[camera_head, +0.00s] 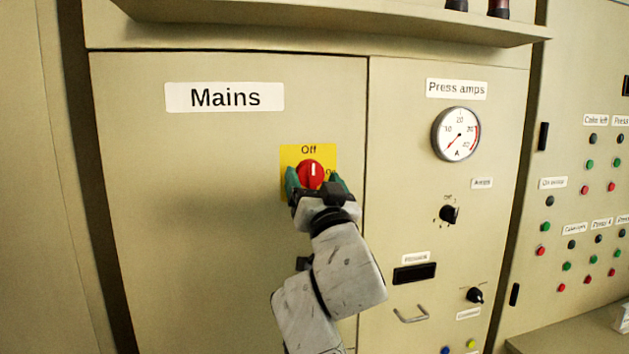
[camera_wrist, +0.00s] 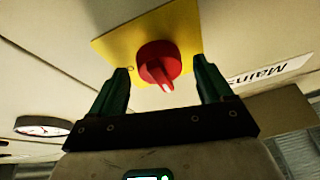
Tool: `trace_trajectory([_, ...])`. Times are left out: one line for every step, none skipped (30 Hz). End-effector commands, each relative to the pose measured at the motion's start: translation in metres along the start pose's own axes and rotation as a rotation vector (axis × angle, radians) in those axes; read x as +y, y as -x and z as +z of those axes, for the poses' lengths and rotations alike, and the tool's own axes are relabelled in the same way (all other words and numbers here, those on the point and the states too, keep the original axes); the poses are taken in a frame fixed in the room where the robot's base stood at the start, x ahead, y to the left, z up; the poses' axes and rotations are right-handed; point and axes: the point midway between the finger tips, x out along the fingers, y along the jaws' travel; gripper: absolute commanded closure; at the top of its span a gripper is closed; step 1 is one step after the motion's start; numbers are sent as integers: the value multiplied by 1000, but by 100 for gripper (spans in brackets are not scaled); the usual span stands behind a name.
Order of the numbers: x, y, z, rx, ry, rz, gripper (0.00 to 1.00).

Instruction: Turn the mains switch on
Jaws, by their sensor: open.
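The mains switch is a red rotary knob (camera_head: 310,172) on a yellow plate (camera_head: 292,155), on the beige cabinet door below the "Mains" label (camera_head: 224,97). Its white mark points up, toward "Off"; part of "On" shows at the right. My gripper (camera_head: 316,182) is in front of the plate, its green fingers at the left and right of the knob. In the wrist view, the knob (camera_wrist: 158,64) lies beyond and between the open fingertips (camera_wrist: 162,76), with gaps on both sides. Contact does not show. The lower plate is hidden by my gripper in the head view.
A panel to the right holds a "Press amps" gauge (camera_head: 456,134), a black selector (camera_head: 449,214) and a metal handle (camera_head: 411,315). A shelf ledge (camera_head: 330,18) juts out above. The door left of the switch is bare. Button panels stand at the far right.

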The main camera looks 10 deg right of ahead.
Motion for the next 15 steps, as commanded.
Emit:
trace_trajectory([0,0,0,0,0,0,21])
trace_trajectory([0,0,0,0,0,0,21])
trace_trajectory([0,0,0,0,0,0,21])
trace_trajectory([0,0,0,0,0,0,21])
trace_trajectory([0,0,0,0,0,0,21])
trace_trajectory([0,0,0,0,0,0,24])
trace_trajectory([0,0,0,0,0,0,26])
trace_trajectory([0,0,0,0,0,0,29])
trace_trajectory([0,0,0,0,0,0,33])
trace_trajectory([0,0,0,0,0,0,36])
trace_trajectory([0,0,0,0,0,0,39])
trace_trajectory([0,0,0,-1,0,0,43])
trace_trajectory([0,0,0,-1,0,0,45])
trace_trajectory([0,0,0,-1,0,0,48])
trace_trajectory([0,0,0,-1,0,0,52])
